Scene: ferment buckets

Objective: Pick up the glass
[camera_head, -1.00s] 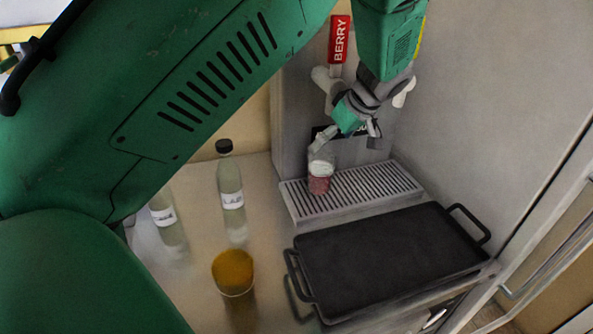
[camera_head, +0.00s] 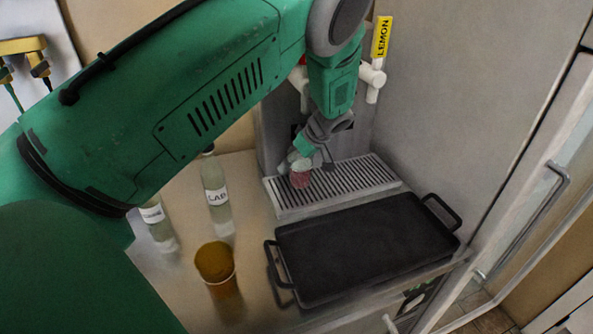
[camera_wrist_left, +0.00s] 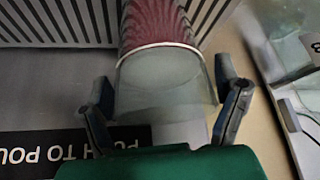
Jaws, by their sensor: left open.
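The glass (camera_head: 300,179) with red contents stands on the drip tray below the taps. My left gripper (camera_head: 305,162) is at it from above and behind, hiding part of its upper half in the head view. In the left wrist view the glass (camera_wrist_left: 160,75) lies between the two open fingers of my left gripper (camera_wrist_left: 165,90). Its clear upper part and rim face the camera, with red contents further down. A gap shows at the left finger; the right finger is very close, and I cannot tell if it touches. My right gripper is not in view.
The slatted drip tray (camera_head: 350,181) sits behind a black griddle tray (camera_head: 365,245) with side handles. Two bottles (camera_head: 216,190) (camera_head: 156,222) and an amber cup (camera_head: 216,264) stand to the left. A yellow LEMON tap handle (camera_head: 381,37) rises above. Bare counter shows around the cup.

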